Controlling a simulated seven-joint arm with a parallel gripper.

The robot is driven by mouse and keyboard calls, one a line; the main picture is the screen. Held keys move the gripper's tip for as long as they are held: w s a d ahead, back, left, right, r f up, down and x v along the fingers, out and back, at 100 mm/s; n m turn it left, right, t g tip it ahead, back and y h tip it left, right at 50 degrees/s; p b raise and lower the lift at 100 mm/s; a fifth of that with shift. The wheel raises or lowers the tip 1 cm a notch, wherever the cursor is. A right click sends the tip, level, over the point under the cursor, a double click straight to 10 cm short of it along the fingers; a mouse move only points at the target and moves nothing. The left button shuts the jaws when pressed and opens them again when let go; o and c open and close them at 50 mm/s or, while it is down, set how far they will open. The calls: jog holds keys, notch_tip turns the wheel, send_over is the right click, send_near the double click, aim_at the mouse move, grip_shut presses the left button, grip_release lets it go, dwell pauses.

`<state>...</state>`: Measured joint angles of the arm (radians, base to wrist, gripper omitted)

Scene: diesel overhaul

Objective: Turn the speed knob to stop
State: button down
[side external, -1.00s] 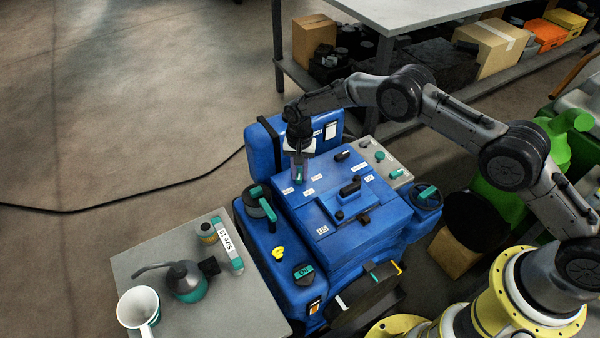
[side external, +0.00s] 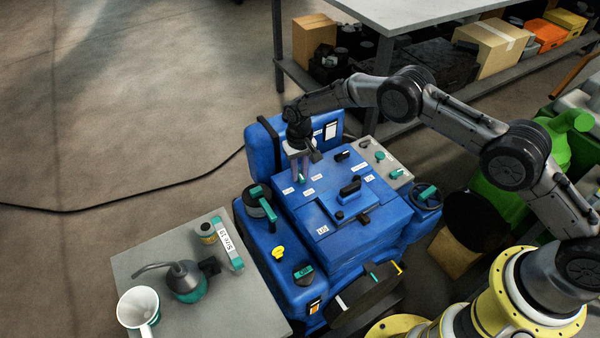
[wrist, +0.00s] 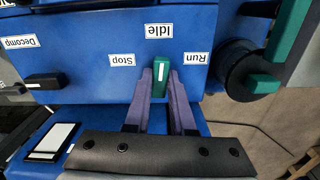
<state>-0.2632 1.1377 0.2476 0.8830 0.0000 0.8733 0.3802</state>
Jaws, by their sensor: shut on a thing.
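The speed knob (wrist: 161,75) is a teal bar with a white line, on the blue engine panel. In the wrist view its line runs nearly straight toward the Idle label (wrist: 159,31). The Stop label (wrist: 122,60) is left of the knob and the Run label (wrist: 195,58) is right of it; the lettering appears upside down. My gripper (wrist: 161,88) has one finger on each side of the knob and is shut on it. In the side view my gripper (side external: 298,174) points down at the panel's far left part, largely hiding the knob.
A black Decomp lever (wrist: 43,81) is on the same panel. A round black part with a teal handle (wrist: 248,72) is close on the right in the wrist view. The grey table (side external: 150,260) with an oil can (side external: 187,282) and funnel (side external: 138,307) stands apart at lower left.

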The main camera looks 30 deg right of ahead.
jog(key=n, duration=0.4)
jog(key=shift+n, duration=0.8)
jog(key=n, duration=0.2)
jog(key=shift+n, duration=1.8)
